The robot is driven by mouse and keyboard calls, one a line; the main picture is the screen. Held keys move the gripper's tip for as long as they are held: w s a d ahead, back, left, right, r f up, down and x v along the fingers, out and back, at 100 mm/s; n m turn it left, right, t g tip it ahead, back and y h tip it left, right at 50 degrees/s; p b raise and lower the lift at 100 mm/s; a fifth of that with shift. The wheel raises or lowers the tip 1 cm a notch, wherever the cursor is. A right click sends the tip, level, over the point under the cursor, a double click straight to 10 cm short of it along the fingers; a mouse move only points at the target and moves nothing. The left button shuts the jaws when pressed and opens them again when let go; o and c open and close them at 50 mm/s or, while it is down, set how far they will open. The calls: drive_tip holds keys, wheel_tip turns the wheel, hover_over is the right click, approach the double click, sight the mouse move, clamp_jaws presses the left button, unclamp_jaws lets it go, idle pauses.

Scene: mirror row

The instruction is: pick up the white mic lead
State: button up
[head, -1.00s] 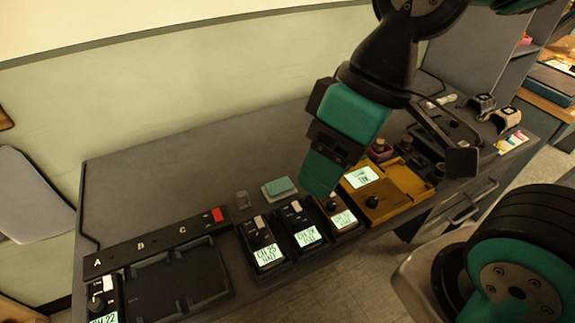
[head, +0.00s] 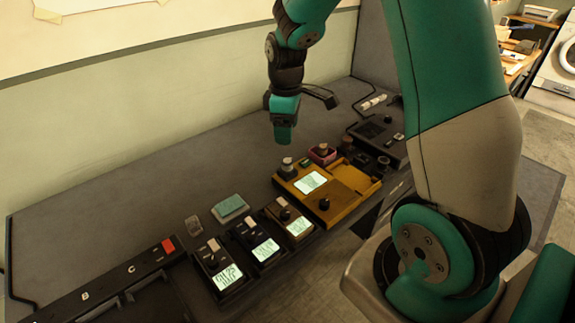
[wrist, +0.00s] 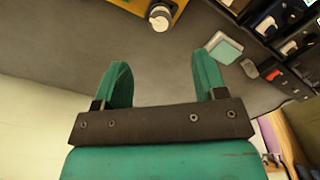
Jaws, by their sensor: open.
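My gripper (head: 283,137) is above the back part of the grey desk in the head view, pointing down. In the wrist view its two green fingers (wrist: 162,62) stand wide apart with nothing between them. A small white elongated piece (head: 373,102) lies at the far back of the desk, to the right of my gripper; it may be the white mic lead, but it is too small to tell. A capped knob or plug (head: 287,164) stands by the yellow unit's back left corner, and its white top shows in the wrist view (wrist: 160,18).
The yellow unit (head: 343,202) with a lit screen is below and right of my gripper. Several small dark units with lit labels (head: 265,250) line the front edge. A teal-topped block (head: 230,206) lies behind them. The desk's back left (head: 110,205) is clear.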

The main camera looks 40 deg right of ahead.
sight(287, 161)
wheel_tip(287, 161, down, 10)
drive_tip(key=shift+s+f+p, duration=0.1)
drive_tip(key=shift+f+p, duration=0.1)
drive_tip(key=shift+p, duration=0.25)
drive_tip(key=c, duration=1.1)
drive_tip(key=shift+o, duration=0.2)
drive_tip(key=shift+r, duration=0.1)
